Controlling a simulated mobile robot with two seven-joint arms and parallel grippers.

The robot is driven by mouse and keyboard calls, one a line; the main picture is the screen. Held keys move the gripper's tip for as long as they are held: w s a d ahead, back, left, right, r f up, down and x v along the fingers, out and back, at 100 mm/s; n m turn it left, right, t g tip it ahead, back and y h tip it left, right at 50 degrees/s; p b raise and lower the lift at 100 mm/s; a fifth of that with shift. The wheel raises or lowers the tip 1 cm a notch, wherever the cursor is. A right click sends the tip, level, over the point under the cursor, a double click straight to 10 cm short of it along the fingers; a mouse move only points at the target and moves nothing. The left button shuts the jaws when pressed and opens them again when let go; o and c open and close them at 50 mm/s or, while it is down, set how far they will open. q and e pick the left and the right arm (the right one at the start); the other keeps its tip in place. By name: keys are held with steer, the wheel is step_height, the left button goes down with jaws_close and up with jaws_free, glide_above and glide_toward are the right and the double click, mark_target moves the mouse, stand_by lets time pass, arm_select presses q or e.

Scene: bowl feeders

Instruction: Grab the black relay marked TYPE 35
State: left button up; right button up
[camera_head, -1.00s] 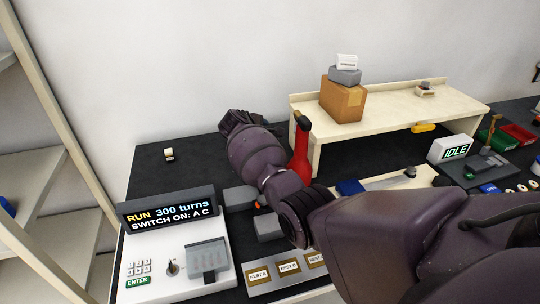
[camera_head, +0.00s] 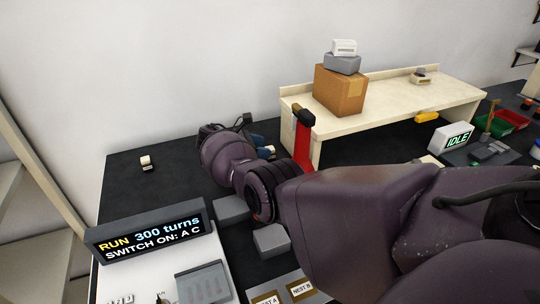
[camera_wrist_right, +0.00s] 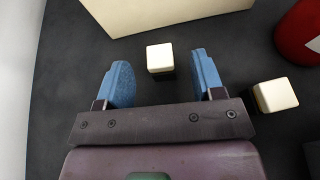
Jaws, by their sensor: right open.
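My right gripper (camera_head: 265,146) shows beyond my dark arm at the back of the black bench, its blue fingers partly hidden by the wrist. In the right wrist view the gripper (camera_wrist_right: 160,80) is open and empty. A small block with a cream top and dark body (camera_wrist_right: 160,59) lies ahead, between the lines of the two fingers, not gripped. A second similar block (camera_wrist_right: 275,95) stands to the right of the fingers. No TYPE 35 marking is readable on either. My left gripper is not in view.
Grey blocks (camera_head: 271,239) sit nearer me. A display unit (camera_head: 150,234) is front left. Another small block (camera_head: 147,162) stands on otherwise clear bench at left.

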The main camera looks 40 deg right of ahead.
mark_target(276, 157)
steer(key=shift+x, duration=2.8)
steer(key=c, duration=1)
